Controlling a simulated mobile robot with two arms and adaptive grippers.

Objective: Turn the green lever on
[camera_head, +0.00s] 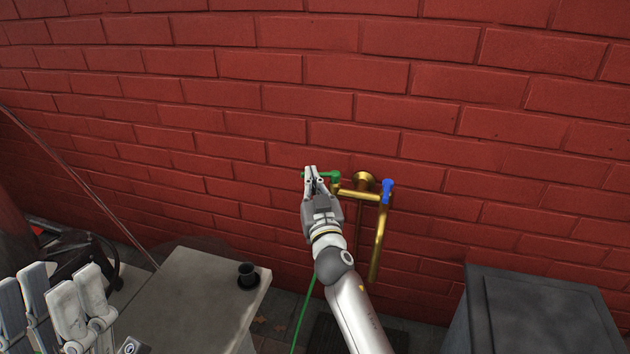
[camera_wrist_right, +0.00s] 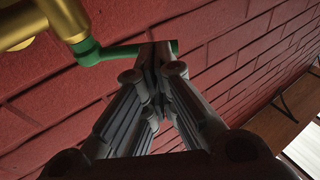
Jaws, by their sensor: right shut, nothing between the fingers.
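The green lever (camera_head: 331,175) sits on a brass tap (camera_head: 363,182) on the red brick wall and points left, roughly level. In the right wrist view the green lever (camera_wrist_right: 108,52) runs from the brass pipe (camera_wrist_right: 64,18) to the fingertips, and its end shows just past them. My right gripper (camera_head: 312,172) is shut and empty, with its tips at the lever's outer end. The tips overlap the lever in both views; I cannot tell whether they touch it. My left gripper (camera_head: 52,300) is open at the lower left, far from the tap.
A blue lever (camera_head: 387,190) is on the tap's right side, above a brass spout. A grey table (camera_head: 195,305) with a black cup (camera_head: 248,276) stands left of my right arm. A dark grey box (camera_head: 535,310) stands at the lower right. A green hose (camera_head: 302,315) hangs down.

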